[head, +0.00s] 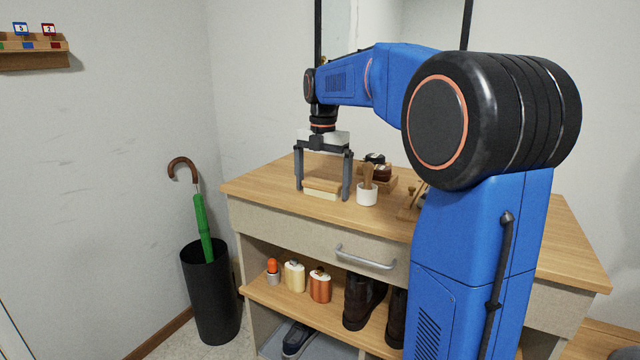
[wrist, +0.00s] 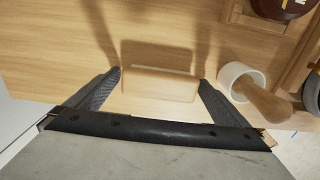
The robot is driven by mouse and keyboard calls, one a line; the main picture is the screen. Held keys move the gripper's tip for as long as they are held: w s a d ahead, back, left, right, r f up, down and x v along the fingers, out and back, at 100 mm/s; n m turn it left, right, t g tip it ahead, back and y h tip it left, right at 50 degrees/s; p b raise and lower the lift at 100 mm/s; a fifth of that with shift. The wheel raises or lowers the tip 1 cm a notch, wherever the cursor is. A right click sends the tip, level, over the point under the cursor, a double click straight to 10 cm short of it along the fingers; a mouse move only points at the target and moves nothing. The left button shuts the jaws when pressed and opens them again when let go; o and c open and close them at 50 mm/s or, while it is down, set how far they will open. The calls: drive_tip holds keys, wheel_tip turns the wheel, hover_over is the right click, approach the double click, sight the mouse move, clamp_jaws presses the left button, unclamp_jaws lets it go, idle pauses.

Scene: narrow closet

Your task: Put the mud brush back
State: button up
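A brush-like block (head: 322,185) with a light wooden top and a pale cream underside lies near the front left of the cabinet top. I cannot tell for sure that it is the mud brush. My gripper (head: 322,192) points down over it with its fingers wide apart, one at each end of the block. In the wrist view the block (wrist: 160,85) lies between the fingertips (wrist: 159,79), with small gaps showing. A white cup (head: 367,196) stands just right of the gripper and holds a wooden-handled tool (head: 368,175), whose lower end is hidden.
Behind the cup is a wooden tray (head: 390,185) with dark round tins (head: 381,172). The cabinet (head: 290,222) has a drawer handle (head: 365,258) and shelves with bottles (head: 294,276) and boots (head: 362,300). An umbrella stand (head: 212,300) is at left. The top's left end is clear.

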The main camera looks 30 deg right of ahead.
sight(323, 181)
wheel_tip(323, 181, up, 12)
drive_tip(key=shift+r, duration=0.2)
idle(0.4)
drive_tip(key=shift+d, duration=0.1)
idle(0.4)
